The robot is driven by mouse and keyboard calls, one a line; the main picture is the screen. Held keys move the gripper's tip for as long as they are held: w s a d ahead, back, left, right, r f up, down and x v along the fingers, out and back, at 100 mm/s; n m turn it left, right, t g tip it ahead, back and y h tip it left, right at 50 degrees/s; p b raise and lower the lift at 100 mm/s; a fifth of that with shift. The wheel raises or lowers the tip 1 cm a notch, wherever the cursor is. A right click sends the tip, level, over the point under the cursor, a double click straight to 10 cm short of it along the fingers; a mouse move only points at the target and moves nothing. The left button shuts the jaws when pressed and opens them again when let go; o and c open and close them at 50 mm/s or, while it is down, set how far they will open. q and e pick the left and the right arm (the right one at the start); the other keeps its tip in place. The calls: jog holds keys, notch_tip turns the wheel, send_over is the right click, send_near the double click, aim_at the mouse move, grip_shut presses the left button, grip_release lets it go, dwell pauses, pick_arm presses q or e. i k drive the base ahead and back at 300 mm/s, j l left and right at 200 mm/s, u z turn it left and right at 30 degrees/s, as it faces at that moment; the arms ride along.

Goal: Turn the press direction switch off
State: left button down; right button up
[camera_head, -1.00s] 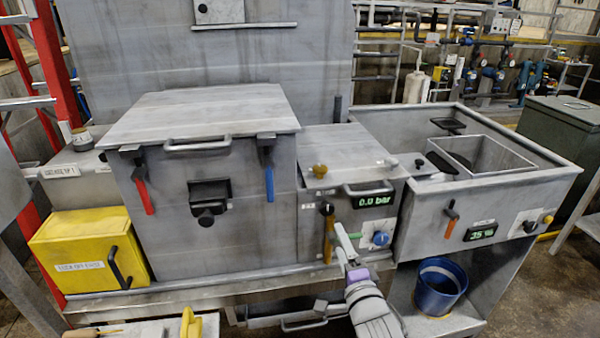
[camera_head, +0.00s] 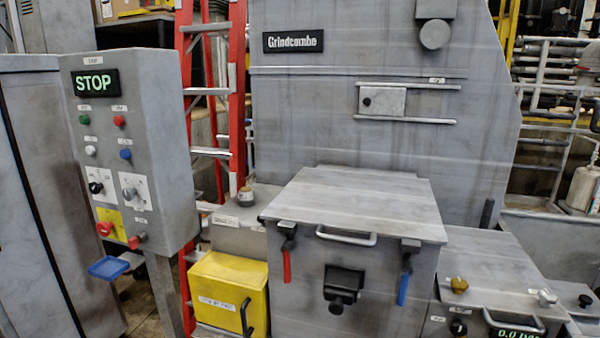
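A grey control box (camera_head: 165,150) stands on a post at the left, with a lit STOP display (camera_head: 96,83). On its front are a black rotary switch (camera_head: 96,187) on a white plate and a grey rotary switch (camera_head: 130,193) on another white plate. Their small labels are too blurred to read, so I cannot tell which one is the press direction switch or how it is set. Neither of my grippers is in view.
The box also carries several coloured buttons and a red knob (camera_head: 104,229) on a yellow plate. A blue tray (camera_head: 109,267) juts out below. A red ladder (camera_head: 237,100), a yellow box (camera_head: 228,289) and the lidded grey machine (camera_head: 360,205) stand to the right.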

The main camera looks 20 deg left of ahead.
aim_at(95, 186)
jog(key=u, duration=1.7)
